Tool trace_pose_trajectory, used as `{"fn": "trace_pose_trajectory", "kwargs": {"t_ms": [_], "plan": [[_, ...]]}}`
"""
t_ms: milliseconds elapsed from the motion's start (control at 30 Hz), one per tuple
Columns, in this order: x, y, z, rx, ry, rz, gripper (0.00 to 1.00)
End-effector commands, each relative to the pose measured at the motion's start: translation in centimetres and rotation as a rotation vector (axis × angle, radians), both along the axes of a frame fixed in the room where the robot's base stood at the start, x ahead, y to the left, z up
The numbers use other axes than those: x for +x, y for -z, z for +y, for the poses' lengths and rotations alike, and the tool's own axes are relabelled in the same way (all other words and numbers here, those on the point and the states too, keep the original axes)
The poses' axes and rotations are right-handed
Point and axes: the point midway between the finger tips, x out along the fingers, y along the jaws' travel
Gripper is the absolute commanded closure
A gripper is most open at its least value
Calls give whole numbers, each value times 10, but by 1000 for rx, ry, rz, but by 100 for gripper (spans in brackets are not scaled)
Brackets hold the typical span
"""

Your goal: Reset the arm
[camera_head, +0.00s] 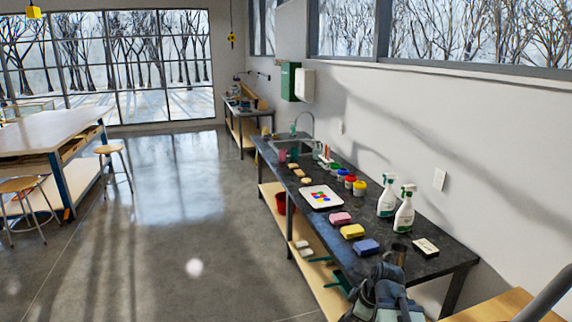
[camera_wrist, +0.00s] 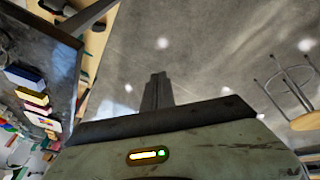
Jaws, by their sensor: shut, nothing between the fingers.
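My gripper (camera_wrist: 157,92) shows in the wrist view as dark narrow fingers, shut together and empty, beyond the worn grey-green housing of my wrist. Behind the fingers is only bare grey floor; they touch nothing. In the wrist view the dark counter lies to the left of the fingers, at a steep slant. In the head view, a grey-blue bulky form at the bottom, by the near end of the counter, seems to be part of my arm; the fingers cannot be made out there.
The dark counter (camera_head: 415,262) carries a white paint tray (camera_head: 335,197), sponges, including a blue one (camera_head: 366,247), paint jars and spray bottles (camera_head: 404,210). A worktable (camera_head: 45,132) and stools (camera_head: 22,186) stand at the left. The floor (camera_head: 170,230) between is clear.

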Motion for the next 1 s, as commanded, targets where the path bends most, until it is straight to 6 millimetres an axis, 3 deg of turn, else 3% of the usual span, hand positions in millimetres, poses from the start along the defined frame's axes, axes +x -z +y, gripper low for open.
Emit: {"fn": "trace_pose_trajectory", "kwargs": {"t_ms": [33,100,233,633,767,1000], "plan": [[-3,3,28,1,6,38,100],[-10,7,60,-1,51,98,100],[-27,13,95,-19,216,210,100],[-62,18,66,-43,977,401,100],[-63,18,77,-27,1061,410,100],[-63,18,76,-24,1065,410,100]]}}
